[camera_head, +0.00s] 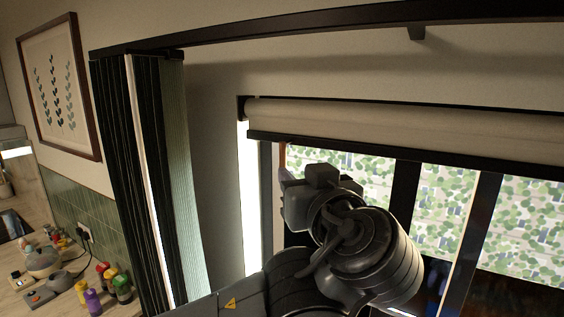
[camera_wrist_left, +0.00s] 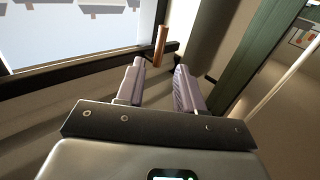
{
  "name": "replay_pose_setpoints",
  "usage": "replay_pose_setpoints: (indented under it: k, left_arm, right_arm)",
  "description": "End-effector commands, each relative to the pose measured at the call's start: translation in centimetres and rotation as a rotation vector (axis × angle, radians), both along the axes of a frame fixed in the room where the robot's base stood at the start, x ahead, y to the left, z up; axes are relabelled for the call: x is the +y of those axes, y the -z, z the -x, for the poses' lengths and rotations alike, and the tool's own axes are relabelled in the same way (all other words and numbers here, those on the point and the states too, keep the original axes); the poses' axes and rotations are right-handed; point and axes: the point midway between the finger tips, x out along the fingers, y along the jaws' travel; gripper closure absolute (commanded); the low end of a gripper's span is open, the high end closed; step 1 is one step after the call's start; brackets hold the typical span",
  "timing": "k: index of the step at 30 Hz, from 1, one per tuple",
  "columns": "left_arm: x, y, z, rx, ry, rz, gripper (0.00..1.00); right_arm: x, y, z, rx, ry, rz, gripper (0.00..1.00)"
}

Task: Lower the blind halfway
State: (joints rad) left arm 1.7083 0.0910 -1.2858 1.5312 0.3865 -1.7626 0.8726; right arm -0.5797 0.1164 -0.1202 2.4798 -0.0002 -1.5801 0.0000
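The cream roller blind (camera_head: 420,125) is rolled up high at the top of the window, with a dark bottom bar (camera_head: 400,150) just below the roll. A reddish-brown pull handle (camera_head: 282,155) hangs at the bar's left end. In the left wrist view the handle is a short wooden rod (camera_wrist_left: 161,42). My left gripper (camera_head: 285,182) is just below the handle in the head view, partly hidden by its own wrist. In the left wrist view its two fingers (camera_wrist_left: 158,66) are apart, with the rod's lower end close to the gap between their tips. I see no contact. My right gripper is not in view.
A dark folded curtain or partition (camera_head: 150,170) stands left of the window under a dark overhead rail (camera_head: 320,27). A counter with bottles (camera_head: 118,285) and a kettle (camera_head: 42,262) is at lower left. Dark window posts (camera_head: 400,195) lie right of my left wrist.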

Motion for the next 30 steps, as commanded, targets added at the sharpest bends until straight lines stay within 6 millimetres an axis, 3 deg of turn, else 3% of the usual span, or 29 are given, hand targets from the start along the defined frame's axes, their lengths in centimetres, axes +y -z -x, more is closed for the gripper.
replay_pose_setpoints:
  k: [12,18,30]
  left_arm:
    - [1.9,-0.3,-6.2,0.005,-0.003,0.001,0.63]
    - [2.5,-0.1,-8.4,0.003,-0.002,0.0,0.63]
    - [2.7,0.1,-9.4,0.002,-0.001,0.001,0.63]
  right_arm:
    - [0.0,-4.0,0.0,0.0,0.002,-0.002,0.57]
    - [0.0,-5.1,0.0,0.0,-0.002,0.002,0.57]
    - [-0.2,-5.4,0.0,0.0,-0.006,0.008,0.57]
